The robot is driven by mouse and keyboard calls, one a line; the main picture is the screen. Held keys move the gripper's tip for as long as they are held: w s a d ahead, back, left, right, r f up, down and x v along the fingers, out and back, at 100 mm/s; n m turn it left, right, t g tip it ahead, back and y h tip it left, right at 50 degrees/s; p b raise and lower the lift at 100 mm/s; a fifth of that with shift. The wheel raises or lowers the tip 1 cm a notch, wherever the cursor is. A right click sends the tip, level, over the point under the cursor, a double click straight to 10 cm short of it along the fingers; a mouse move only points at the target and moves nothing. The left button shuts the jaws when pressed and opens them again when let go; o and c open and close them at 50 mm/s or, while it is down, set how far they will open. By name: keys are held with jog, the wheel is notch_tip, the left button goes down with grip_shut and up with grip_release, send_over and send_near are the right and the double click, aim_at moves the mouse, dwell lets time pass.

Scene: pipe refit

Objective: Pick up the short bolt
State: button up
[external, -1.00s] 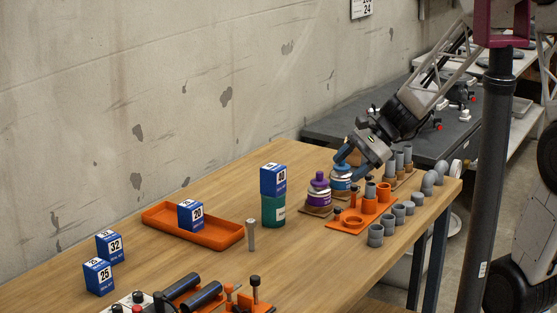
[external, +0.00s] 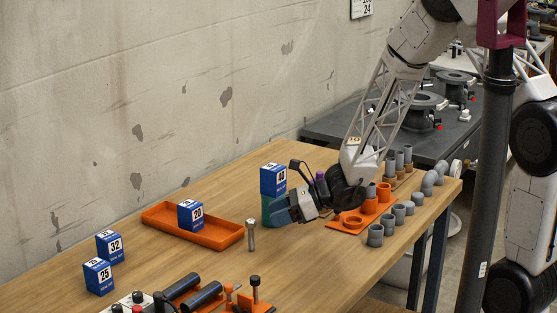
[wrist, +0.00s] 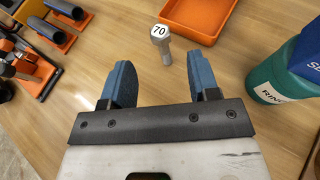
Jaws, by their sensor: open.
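A short grey bolt (external: 251,236) stands upright on the wooden table, head up, in front of the orange tray's right end. In the wrist view the bolt (wrist: 162,44) shows a white label reading 70 on its head. It lies just beyond my fingertips, near the middle of the gap between them. My gripper (external: 280,211) is tilted low over the table, to the right of the bolt. In the wrist view my gripper (wrist: 121,80) is open, its two blue fingers apart with nothing between them.
An orange tray (external: 160,222) with a blue box marked 20 (external: 191,215) lies behind the bolt. A green container (wrist: 275,80) with a blue box on top stands close to my gripper's right in the wrist view. Dark pipes (external: 204,296) lie toward the front.

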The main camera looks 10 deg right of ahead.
aim_at(250, 227)
jog(key=shift+a, duration=0.1)
jog(key=shift+x, duration=1.15)
jog(key=shift+a, duration=0.1)
jog(key=shift+x, duration=2.55)
jog(key=shift+w+f, duration=0.1)
grip_shut()
